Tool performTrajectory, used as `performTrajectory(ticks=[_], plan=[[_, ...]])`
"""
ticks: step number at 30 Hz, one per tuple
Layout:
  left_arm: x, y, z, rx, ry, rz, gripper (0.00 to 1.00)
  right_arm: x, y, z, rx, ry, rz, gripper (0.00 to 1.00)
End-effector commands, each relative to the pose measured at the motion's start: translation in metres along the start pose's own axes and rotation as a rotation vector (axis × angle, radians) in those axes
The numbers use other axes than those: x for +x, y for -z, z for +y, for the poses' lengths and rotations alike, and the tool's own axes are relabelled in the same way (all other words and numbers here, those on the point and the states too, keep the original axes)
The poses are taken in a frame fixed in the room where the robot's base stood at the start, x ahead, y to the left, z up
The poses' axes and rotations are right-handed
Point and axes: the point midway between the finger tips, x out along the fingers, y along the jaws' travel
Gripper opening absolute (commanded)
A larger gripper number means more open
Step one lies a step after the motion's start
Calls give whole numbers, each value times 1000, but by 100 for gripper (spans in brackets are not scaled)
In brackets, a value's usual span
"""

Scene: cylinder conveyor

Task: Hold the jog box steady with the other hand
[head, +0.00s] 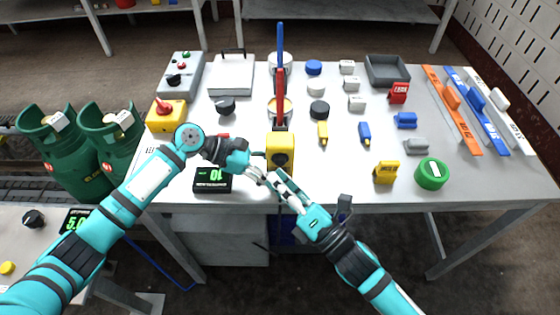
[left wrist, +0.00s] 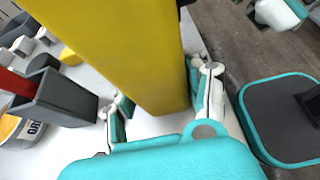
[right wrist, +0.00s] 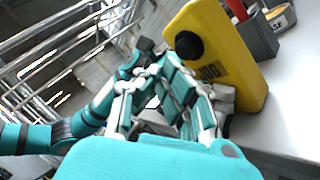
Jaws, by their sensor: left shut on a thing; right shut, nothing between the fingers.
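The jog box is a yellow upright box with a black round knob (head: 280,150), near the front edge of the white table. It also shows in the right wrist view (right wrist: 232,50), with dark lettering below the knob, and fills the middle of the left wrist view (left wrist: 125,45). My left gripper (head: 258,163) is shut on it, with a finger on each side in the left wrist view (left wrist: 160,105). My right gripper (head: 272,178) is shut and empty, just in front of the box's lower part. In the right wrist view its fingers (right wrist: 155,85) overlap the left gripper; contact with the box is unclear.
A black display (head: 212,182) lies left of the box on the table (head: 330,180). Behind the box stand a dark holder and an orange-banded cup (head: 280,108). Yellow and blue pieces, a green roll (head: 432,174) and coloured rails lie to the right. Green gas cylinders (head: 70,150) stand left.

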Motion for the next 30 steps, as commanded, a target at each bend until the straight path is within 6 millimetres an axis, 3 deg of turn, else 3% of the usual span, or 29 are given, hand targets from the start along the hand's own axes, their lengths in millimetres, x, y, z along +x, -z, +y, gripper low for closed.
performTrajectory(ticks=[18, 30], plan=[[0, 0, 0, -1, -2, 1, 8, -32, 24, 24, 2, -1, 0, 0], [0, 0, 1, 0, -2, 1, 8, -35, 25, 26, 0, -1, 0, 0]])
